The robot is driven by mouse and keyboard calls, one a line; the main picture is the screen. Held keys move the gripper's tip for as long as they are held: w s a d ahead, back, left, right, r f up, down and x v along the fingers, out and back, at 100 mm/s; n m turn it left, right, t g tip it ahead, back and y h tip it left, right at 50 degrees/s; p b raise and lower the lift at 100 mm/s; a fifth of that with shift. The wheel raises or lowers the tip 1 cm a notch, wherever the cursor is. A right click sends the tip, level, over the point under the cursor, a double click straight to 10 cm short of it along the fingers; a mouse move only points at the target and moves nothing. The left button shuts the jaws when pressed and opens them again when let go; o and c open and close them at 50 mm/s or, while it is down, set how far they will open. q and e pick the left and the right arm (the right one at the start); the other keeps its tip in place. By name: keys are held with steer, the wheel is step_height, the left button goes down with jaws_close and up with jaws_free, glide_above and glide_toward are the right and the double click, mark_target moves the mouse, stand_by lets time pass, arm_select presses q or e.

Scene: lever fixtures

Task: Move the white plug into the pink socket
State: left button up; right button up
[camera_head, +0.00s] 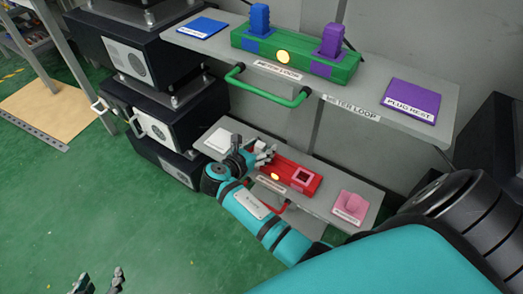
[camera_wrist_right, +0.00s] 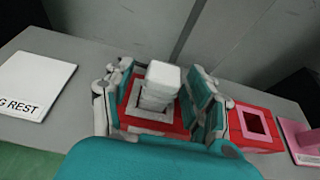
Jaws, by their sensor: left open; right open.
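The white plug (camera_wrist_right: 161,82) stands upright in the white-rimmed socket (camera_wrist_right: 150,112) of the red block (camera_wrist_right: 262,139) in the right wrist view. The square pink socket (camera_wrist_right: 253,125) is on the same block, to the right; it looks empty and also shows in the head view (camera_head: 303,177). My right gripper (camera_wrist_right: 160,92) is open, with its fingers on either side of the white plug; contact cannot be told. In the head view my right gripper (camera_head: 256,155) largely hides the plug. My left gripper (camera_head: 98,282) is open and empty, low at the bottom left, far from the shelves.
A white rest pad (camera_wrist_right: 36,86) lies left of the block, and a pink pad (camera_head: 350,207) lies right of it. The upper shelf (camera_head: 420,87) overhangs behind, with a green block (camera_head: 283,58) and a green handle (camera_head: 270,98). Dark cabinets stand left.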

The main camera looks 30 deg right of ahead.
steer(key=c, duration=1.1)
jaws_close()
steer(key=shift+r, duration=0.1)
